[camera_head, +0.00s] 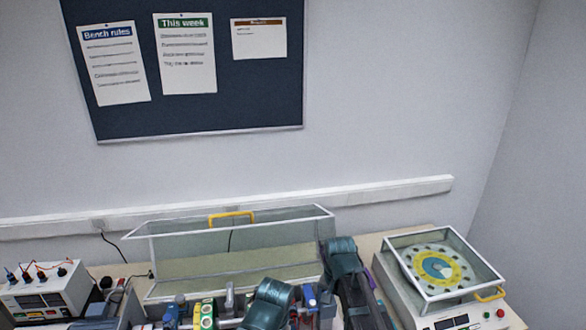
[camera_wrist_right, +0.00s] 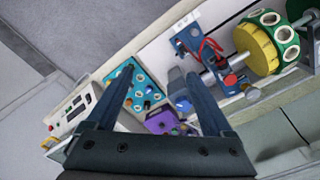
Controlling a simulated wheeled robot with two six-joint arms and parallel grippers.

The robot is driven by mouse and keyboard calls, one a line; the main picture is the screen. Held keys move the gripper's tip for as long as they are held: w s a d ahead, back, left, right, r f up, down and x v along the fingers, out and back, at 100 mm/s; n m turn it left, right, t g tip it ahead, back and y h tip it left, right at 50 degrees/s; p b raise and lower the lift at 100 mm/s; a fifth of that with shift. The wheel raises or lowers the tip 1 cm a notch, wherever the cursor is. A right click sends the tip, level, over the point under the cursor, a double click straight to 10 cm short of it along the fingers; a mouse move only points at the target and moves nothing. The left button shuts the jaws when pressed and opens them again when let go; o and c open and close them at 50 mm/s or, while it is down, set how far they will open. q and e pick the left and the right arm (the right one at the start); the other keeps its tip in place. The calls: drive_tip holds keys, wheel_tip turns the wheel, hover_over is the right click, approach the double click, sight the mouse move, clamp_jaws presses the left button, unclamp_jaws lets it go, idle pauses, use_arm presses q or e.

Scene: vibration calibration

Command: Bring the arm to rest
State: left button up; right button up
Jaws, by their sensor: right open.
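My right gripper (camera_wrist_right: 160,75) is open in the right wrist view, with two dark blue fingers spread wide. Nothing shows held between them. It hangs over a bench. A teal tray (camera_wrist_right: 146,84) with several small round parts lies beyond the fingers, and a purple device (camera_wrist_right: 160,122) sits between them in the picture. In the head view, dark teal arm parts of mine show at the bottom centre, but I cannot make out the fingertips there. I see no left gripper.
A lidded clear case (camera_head: 240,245) with a yellow handle stands at the back. A covered turntable unit (camera_head: 440,268) is at right, a white instrument (camera_head: 45,290) at left. A yellow drum (camera_wrist_right: 255,50) and blue clamps with red wire (camera_wrist_right: 210,55) lie close to the right finger.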

drive_tip(key=s+a+f+n+b, duration=0.2)
drive_tip(key=s+f+n+b, duration=0.3)
drive_tip(key=f+b, duration=0.3)
drive_tip(key=s+a+f+n+h+b, duration=0.1)
drive_tip(key=s+a+f+n+b, duration=0.2)
drive_tip(key=s+f+b, duration=0.5)
drive_tip(key=shift+s+a+f+n+b, duration=0.15)
drive_tip(key=shift+s+f+n+b, duration=0.15)
drive_tip(key=shift+f+n+b, duration=0.55)
idle(0.9)
